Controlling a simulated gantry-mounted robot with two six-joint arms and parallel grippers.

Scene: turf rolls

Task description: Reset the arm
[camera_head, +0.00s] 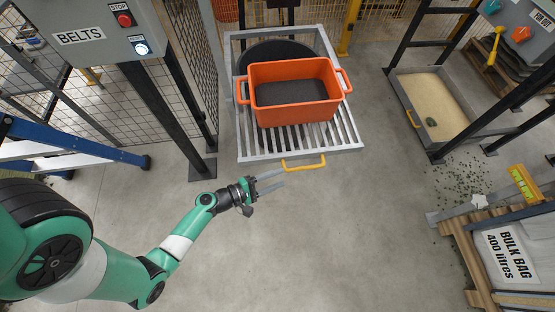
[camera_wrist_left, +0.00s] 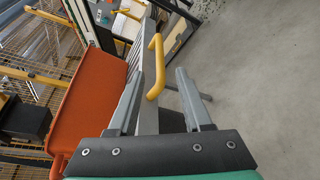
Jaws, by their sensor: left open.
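My left gripper (camera_head: 273,180) is open and empty, reaching out over the floor just short of the yellow handle (camera_head: 304,162) on the front of the slatted grey rack (camera_head: 349,135). In the left wrist view, the yellow handle (camera_wrist_left: 156,66) appears between the two spread fingers of my left gripper (camera_wrist_left: 160,72); I cannot tell whether they touch it. My right gripper is in neither view.
An orange tub (camera_head: 295,113) with a dark bottom sits on the rack. A control box (camera_head: 90,30) marked BELTS and a blue ladder (camera_head: 70,158) stand left. A sand tray (camera_head: 432,108) and bulk bag (camera_head: 507,252) are right. The middle floor is clear.

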